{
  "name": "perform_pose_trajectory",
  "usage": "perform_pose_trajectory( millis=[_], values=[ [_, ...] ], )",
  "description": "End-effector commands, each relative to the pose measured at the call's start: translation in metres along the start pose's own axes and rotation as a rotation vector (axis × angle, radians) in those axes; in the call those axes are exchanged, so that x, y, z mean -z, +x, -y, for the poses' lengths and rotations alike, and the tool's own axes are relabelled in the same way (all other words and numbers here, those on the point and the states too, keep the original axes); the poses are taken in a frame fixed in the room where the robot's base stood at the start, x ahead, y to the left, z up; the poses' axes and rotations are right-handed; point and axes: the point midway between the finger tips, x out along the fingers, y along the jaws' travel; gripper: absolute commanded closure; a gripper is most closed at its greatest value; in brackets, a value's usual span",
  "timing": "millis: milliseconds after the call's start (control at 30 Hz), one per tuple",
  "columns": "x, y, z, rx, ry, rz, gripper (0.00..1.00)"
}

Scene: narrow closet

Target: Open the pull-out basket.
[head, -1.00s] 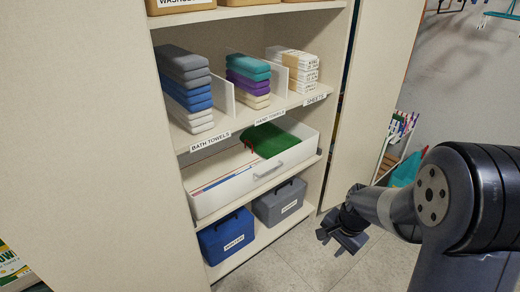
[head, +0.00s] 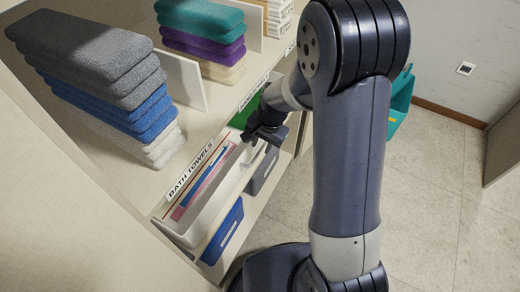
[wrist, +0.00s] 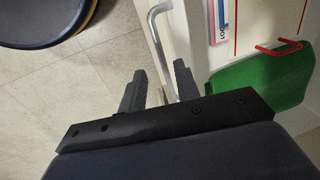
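The pull-out basket (head: 229,186) is a white box under the labelled towel shelf, with a green folded item and flat papers inside. Its white front (wrist: 190,40) and its pale bar handle (wrist: 157,45) show in the wrist view. My gripper (head: 265,136) is at the basket's front in the head view and hides the handle there. In the wrist view my gripper (wrist: 159,67) has its two dark fingers apart, with the handle bar running between them in the picture. I cannot tell whether either finger touches the bar. The green item (wrist: 262,80) is to the right.
Stacks of towels (head: 85,65) stand on the shelf above. A blue bin (head: 222,232) and a grey bin (head: 263,170) sit below the basket. The tiled floor (head: 440,190) to the right is clear, with a teal item (head: 399,103) near the wall.

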Motion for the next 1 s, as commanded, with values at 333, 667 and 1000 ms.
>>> perform_pose_trajectory(
  millis=[333,667,1000],
  values=[
    [0.0,0.037,0.0,0.0,-0.001,-0.001,0.69],
    [0.0,0.037,0.0,0.001,-0.001,-0.002,0.75],
    [0.0,0.037,0.0,0.001,-0.001,-0.001,1.0]
  ],
)
